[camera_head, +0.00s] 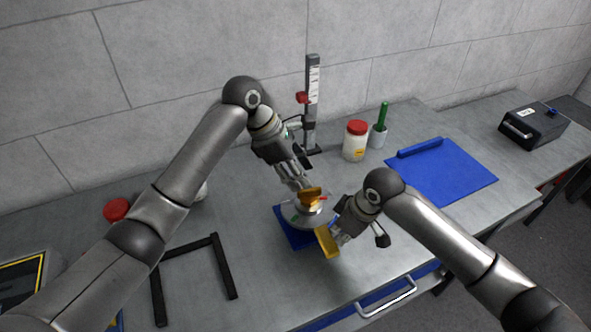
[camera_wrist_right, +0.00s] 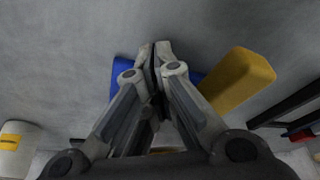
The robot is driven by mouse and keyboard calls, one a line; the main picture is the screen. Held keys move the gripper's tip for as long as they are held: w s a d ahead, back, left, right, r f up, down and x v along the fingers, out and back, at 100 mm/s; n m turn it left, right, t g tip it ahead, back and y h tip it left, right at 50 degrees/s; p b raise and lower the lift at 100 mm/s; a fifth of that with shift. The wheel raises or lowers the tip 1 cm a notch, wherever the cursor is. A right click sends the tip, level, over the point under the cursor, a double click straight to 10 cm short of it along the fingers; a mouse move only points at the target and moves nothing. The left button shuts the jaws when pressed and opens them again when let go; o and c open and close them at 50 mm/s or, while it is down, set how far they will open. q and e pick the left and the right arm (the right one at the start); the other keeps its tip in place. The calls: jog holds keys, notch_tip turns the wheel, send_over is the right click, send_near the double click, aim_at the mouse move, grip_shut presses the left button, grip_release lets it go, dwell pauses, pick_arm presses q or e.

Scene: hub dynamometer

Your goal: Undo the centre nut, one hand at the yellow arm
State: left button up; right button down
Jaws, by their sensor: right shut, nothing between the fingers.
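The hub dynamometer's round silver body (camera_head: 298,216) sits on a blue base (camera_head: 285,232) on the bench. A gold centre nut (camera_head: 311,197) is on top. The yellow arm (camera_head: 327,241) sticks out toward the front edge. My left gripper (camera_head: 299,184) points down from above, its fingertips close to the nut; whether they touch or are closed is unclear. My right gripper (camera_head: 338,236) is beside the yellow arm, on its right. In the right wrist view its fingers (camera_wrist_right: 155,50) are together and empty, with the yellow arm (camera_wrist_right: 238,80) apart from them and the blue base (camera_wrist_right: 125,72) behind.
A height gauge (camera_head: 312,100), a red-lidded jar (camera_head: 355,141) and a cup with a green-handled tool (camera_head: 379,132) stand behind. A blue mat (camera_head: 443,172) lies right, a black frame (camera_head: 222,268) left. A black box (camera_head: 534,127) stands far right.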

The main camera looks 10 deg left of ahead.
aim_at(309, 190)
pick_arm(q)
jog(key=shift+w+d+f+n, duration=0.1)
jog(key=shift+d+f+n, duration=0.3)
jog(key=shift+f, duration=0.5)
jog(key=shift+w+d+f+n, duration=0.15)
jog(key=shift+d+f+n, duration=0.25)
jog(key=shift+f, duration=0.5)
jog(key=shift+w+d+f+n, duration=0.1)
jog(key=shift+d+f+n, duration=0.25)
jog(key=shift+f, duration=0.55)
jog(key=shift+d+f, duration=0.15)
jog(key=shift+f, duration=0.05)
jog(key=shift+s, duration=0.1)
jog(key=c, duration=0.6)
jog(key=shift+s, duration=0.1)
grip_shut()
pick_arm(e)
jog(key=shift+s+a+r, duration=0.1)
pick_arm(q)
jog(key=shift+f, duration=0.15)
